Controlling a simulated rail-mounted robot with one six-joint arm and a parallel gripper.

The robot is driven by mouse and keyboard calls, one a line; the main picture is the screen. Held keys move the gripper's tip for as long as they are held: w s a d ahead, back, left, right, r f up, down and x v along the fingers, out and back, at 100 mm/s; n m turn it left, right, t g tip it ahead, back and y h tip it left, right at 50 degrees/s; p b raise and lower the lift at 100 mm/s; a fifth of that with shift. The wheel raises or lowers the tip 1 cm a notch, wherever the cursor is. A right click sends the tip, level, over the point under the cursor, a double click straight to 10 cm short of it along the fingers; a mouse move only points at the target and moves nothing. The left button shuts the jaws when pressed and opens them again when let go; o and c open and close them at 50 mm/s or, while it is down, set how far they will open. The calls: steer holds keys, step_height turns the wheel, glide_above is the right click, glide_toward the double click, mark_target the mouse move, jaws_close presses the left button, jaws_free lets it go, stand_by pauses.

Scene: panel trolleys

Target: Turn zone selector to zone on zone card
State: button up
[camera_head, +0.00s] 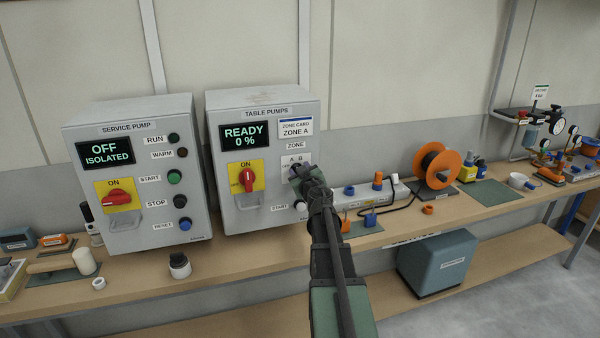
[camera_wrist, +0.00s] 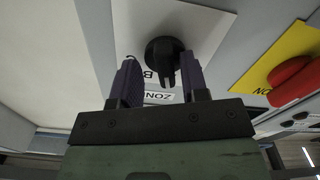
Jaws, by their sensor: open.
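The zone card (camera_head: 295,128) on the table pumps cabinet reads "ZONE A". Below it, the zone selector plate (camera_head: 286,160) carries the letters A and B; the selector knob is mostly behind my gripper (camera_head: 302,174) in the head view. In the wrist view the zone selector (camera_wrist: 163,52) is a round black knob with a narrow grip. My gripper (camera_wrist: 161,72) is open, one finger to each side of the narrow grip and apart from it. The B shows beside the knob; the A is hidden there. I cannot tell which letter the knob points at.
A red switch on a yellow plate (camera_head: 246,177) sits left of the selector, and a START button (camera_head: 300,207) is just below my gripper. The cabinet display (camera_head: 245,136) reads "READY 0 %". The service pump cabinet (camera_head: 130,170) stands to the left.

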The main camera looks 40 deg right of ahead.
steer(key=shift+w+a+f, duration=0.1)
steer(key=shift+w+a, duration=0.1)
steer(key=v, duration=0.5)
steer(key=shift+s+f, duration=0.2)
steer(key=shift+s, duration=0.1)
